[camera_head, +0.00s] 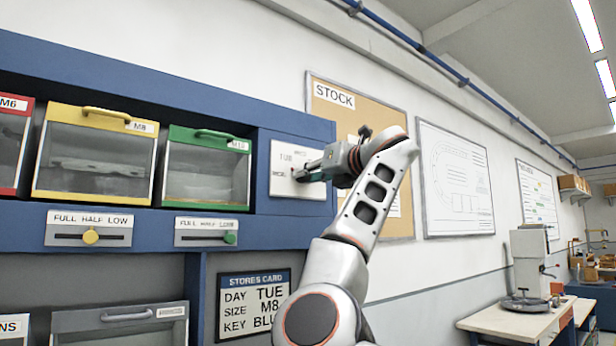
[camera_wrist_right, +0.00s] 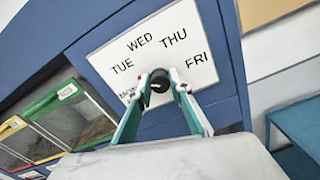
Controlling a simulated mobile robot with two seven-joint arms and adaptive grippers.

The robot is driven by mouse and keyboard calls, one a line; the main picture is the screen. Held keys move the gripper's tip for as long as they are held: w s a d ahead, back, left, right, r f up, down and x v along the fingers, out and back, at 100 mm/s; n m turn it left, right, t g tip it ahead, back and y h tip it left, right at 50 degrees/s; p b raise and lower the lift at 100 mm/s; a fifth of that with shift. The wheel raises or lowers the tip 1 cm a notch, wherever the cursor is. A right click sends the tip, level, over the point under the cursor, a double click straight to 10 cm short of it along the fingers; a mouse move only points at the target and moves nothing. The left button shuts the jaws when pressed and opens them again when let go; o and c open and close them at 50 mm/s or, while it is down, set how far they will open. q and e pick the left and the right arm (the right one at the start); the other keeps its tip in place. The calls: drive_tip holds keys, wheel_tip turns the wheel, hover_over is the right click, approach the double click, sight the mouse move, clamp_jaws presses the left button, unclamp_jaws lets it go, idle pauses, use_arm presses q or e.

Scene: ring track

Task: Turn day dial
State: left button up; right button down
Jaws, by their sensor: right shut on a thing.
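The day dial's white plate (camera_head: 283,186) is set in the right end of the blue cabinet. In the right wrist view the plate (camera_wrist_right: 157,56) shows MON, TUE, WED, THU and FRI in an arc around a dark knob (camera_wrist_right: 160,76). My right gripper (camera_head: 301,175) is at the plate. In the wrist view its two fingers (camera_wrist_right: 161,88) are shut on the knob from both sides. MON is partly covered by a finger. I cannot tell which day the knob points at. The stores card (camera_head: 253,304) reads DAY TUE, SIZE M8; its KEY line is partly hidden by my arm.
Left of the dial are a green-framed bin (camera_head: 208,168), a yellow-framed bin (camera_head: 95,155) and a red-framed bin (camera_head: 13,145). Sliders with a yellow knob (camera_head: 91,236) and a green knob (camera_head: 230,238) sit below. A STOCK corkboard (camera_head: 333,108) hangs behind my right arm.

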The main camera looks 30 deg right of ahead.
drive_tip(key=shift+m, duration=1.3)
drive_tip(key=c, duration=1.8)
unclamp_jaws()
drive_tip(key=s, duration=0.8)
drive_tip(key=s+d, duration=0.1)
drive_tip(key=s, duration=0.3)
